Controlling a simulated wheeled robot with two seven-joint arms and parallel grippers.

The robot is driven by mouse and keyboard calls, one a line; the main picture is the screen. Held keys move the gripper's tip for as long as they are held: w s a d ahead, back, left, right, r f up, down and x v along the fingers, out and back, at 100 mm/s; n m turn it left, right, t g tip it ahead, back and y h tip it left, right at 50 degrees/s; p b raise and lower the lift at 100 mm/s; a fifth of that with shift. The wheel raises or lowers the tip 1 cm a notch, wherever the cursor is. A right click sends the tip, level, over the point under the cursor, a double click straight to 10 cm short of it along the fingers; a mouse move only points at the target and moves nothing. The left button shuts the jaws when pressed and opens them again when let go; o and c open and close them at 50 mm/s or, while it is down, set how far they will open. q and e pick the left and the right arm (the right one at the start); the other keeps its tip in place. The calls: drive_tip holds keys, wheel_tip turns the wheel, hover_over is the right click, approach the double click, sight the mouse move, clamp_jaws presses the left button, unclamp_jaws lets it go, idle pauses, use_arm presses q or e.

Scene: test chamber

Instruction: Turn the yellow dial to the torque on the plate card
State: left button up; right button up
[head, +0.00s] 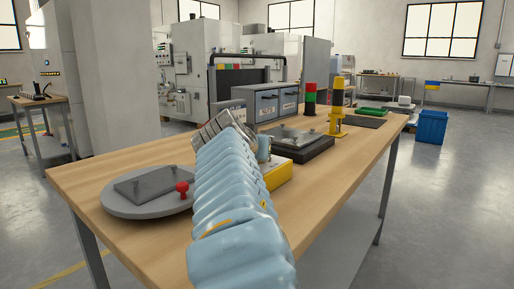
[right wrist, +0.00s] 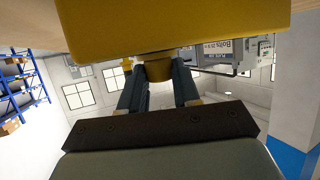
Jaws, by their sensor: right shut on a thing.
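A yellow box (head: 279,175) stands on the bench just right of my arm; its yellow body (right wrist: 180,30) fills the top of the right wrist view. The round yellow dial (right wrist: 158,70) sticks out of it. My right gripper (right wrist: 158,84) is shut on the dial, one finger on each side. In the head view my pale blue arm hides the dial and most of the box. I cannot make out the dial's setting or a readable plate card. A grey plate (head: 145,183) lies on a round grey disc (head: 125,207) at the left. My left gripper is out of view.
A red knob (head: 182,188) stands on the disc near my arm. Behind the box are a dark fixture (head: 305,150), a yellow post tool (head: 337,120), a red-green stack (head: 310,98) and grey bins (head: 265,105). The bench's right front strip is clear.

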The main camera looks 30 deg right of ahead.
drive_tip(key=shift+f+m+g+h, duration=0.15)
drive_tip(key=shift+m+g+h, duration=0.25)
drive_tip(key=shift+m+g, duration=0.2)
drive_tip(key=shift+a, duration=0.1)
drive_tip(key=o, duration=1.1)
drive_tip(key=shift+c, duration=0.2)
drive_tip(key=shift+a, duration=0.1)
drive_tip(key=v, duration=1.3)
drive_tip(key=shift+a, duration=0.35)
